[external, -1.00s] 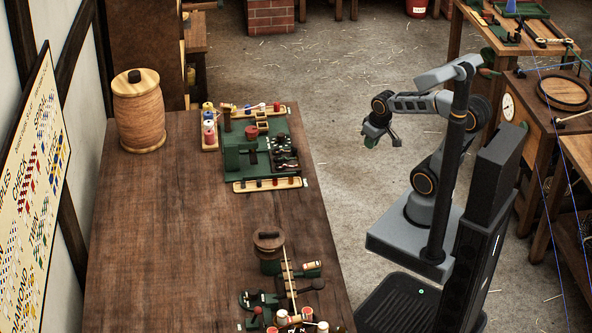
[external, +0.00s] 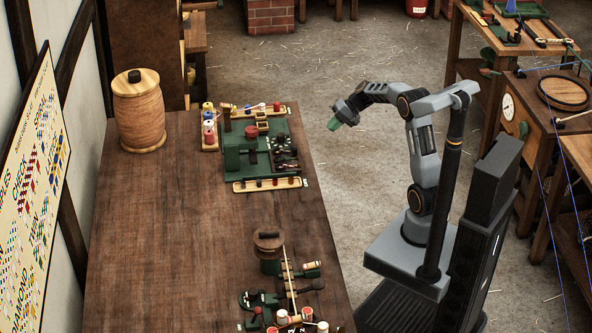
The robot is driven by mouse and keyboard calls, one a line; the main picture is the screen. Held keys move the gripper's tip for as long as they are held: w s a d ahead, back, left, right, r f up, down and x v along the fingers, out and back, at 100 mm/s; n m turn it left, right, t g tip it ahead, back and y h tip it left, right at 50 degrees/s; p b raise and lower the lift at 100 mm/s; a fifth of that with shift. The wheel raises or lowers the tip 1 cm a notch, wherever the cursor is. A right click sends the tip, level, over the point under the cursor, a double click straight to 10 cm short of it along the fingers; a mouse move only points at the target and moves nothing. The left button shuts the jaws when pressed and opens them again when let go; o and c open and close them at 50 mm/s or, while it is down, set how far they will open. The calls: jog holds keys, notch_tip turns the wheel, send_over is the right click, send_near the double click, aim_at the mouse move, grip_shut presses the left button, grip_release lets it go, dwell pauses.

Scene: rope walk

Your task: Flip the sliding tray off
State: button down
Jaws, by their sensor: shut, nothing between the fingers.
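My gripper (external: 336,121) hangs in the air just off the right edge of the long wooden table, to the right of a green machine. It is shut and empty, and points down and left. The green machine (external: 236,158) stands at the far right part of the table, with a red round part, a small wooden frame and dark metal parts on it. A cream strip (external: 266,186) with several dark pegs lies along its near side. I cannot tell which part is the sliding tray. My gripper touches nothing.
A wooden barrel (external: 138,110) stands at the table's far left. Several spools (external: 208,125) stand left of the machine. A second device with a dark wooden lidded pot (external: 268,247) stands at the near right. The middle and left of the table (external: 165,235) are bare.

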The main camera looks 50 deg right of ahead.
aim_at(296, 153)
jog(key=shift+a, duration=0.1)
dwell(0.3)
jog(key=x, duration=0.7)
jog(key=a+r+x, duration=0.1)
jog(key=x, duration=0.3)
jog(key=shift+w+a+f, duration=0.1)
jog(key=shift+w+f, duration=0.05)
jog(key=shift+w, duration=0.15)
jog(key=shift+w+a, duration=0.6)
jog(key=shift+a, duration=0.2)
